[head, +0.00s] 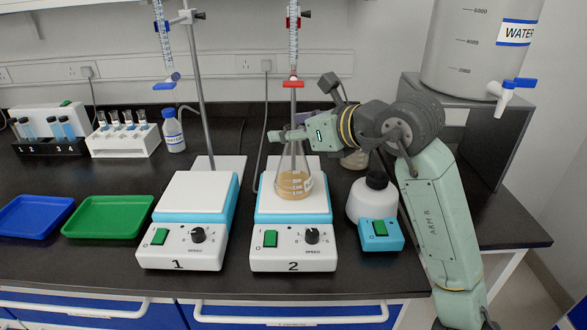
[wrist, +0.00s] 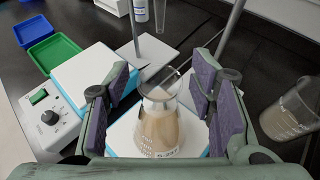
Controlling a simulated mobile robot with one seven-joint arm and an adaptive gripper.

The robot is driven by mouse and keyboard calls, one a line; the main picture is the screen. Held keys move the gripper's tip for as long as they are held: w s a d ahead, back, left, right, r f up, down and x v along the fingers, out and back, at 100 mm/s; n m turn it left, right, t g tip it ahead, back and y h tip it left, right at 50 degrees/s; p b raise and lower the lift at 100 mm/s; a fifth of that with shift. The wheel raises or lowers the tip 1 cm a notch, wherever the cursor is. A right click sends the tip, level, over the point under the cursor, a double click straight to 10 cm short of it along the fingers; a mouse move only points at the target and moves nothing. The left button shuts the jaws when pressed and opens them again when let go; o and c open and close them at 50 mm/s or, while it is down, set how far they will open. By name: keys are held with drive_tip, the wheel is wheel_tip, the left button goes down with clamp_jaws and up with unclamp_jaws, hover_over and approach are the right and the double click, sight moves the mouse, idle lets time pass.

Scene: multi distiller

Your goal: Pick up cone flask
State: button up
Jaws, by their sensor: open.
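A clear cone flask (head: 294,186) with tan liquid stands upright on the white plate of stirrer 2 (head: 292,244). In the wrist view the flask (wrist: 160,125) sits below and between my finger pads. My gripper (head: 289,134) is at the height of the flask's neck, under the red-valved burette. It also shows in the wrist view (wrist: 162,88) as open, with a pad on either side of the flask's neck and visible gaps. The upper neck is partly hidden by my gripper in the head view.
A second flask with tan liquid (wrist: 290,110) stands to the right in the wrist view. Stirrer 1 (head: 182,245) is at left, with green (head: 108,217) and blue (head: 32,216) trays beyond. A burette (head: 293,45) hangs above my gripper.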

clamp_jaws()
idle(0.6)
idle(0.3)
